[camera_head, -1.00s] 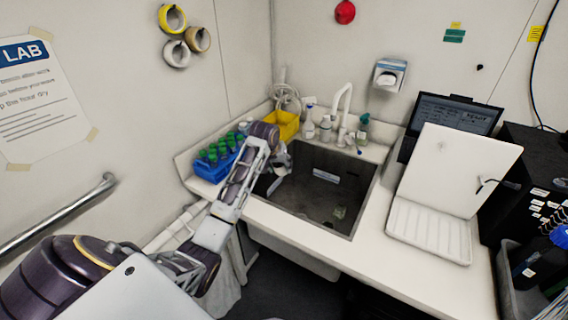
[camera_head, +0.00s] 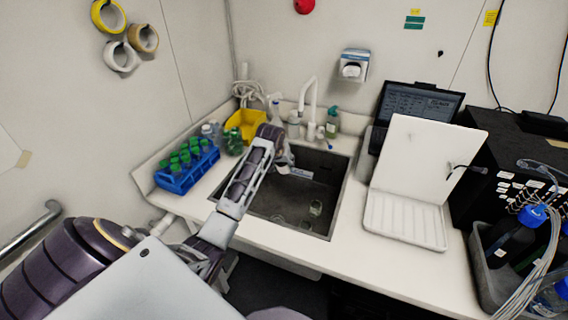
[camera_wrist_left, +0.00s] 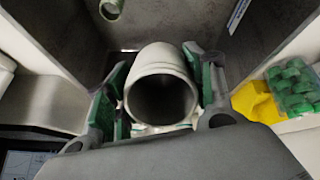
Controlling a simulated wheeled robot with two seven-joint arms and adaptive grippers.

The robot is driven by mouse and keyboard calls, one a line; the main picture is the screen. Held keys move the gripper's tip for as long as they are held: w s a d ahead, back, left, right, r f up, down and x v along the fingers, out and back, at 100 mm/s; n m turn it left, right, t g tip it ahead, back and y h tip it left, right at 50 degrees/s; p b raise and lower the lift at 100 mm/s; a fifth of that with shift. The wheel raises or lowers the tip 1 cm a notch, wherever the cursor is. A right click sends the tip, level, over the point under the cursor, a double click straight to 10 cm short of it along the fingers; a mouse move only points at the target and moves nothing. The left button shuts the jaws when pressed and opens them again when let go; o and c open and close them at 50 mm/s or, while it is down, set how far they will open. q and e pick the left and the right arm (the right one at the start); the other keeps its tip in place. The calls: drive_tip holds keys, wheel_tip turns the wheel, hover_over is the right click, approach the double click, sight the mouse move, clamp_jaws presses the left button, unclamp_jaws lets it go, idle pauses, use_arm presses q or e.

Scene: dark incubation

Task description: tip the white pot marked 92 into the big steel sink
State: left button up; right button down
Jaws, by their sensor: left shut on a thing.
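My left gripper (camera_wrist_left: 160,98) is shut on a white pot (camera_wrist_left: 160,58), with its green-padded fingers on either side of it. In the left wrist view the pot's round dark mouth faces the camera; no 92 mark shows and I cannot tell what is inside. In the head view the left gripper (camera_head: 284,158) is over the left back part of the big steel sink (camera_head: 322,165), and my arm mostly hides the pot. The sink's grey walls also show in the left wrist view (camera_wrist_left: 165,22). My right gripper is not in view.
A small clear jar (camera_head: 315,208) lies in the sink. A blue rack (camera_head: 187,172) of green-capped tubes and a yellow bin (camera_head: 246,122) stand left of it. A white tap (camera_head: 308,95) and bottles stand behind. A white open case (camera_head: 405,220) is on the right counter.

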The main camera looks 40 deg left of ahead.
use_arm(q)
drive_tip(key=shift+w+f, duration=0.1)
drive_tip(key=shift+w, duration=0.1)
drive_tip(key=shift+s, duration=0.15)
idle(0.3)
drive_tip(key=shift+d, duration=0.1)
drive_tip(key=shift+d+f+y, duration=0.1)
drive_tip(key=shift+f+y, duration=0.15)
drive_tip(key=shift+y, duration=0.35)
drive_tip(key=shift+d+f+y+b, duration=0.2)
drive_tip(key=shift+f+y+b, duration=0.3)
drive_tip(key=shift+b, duration=0.7)
drive_tip(key=shift+r, duration=0.15)
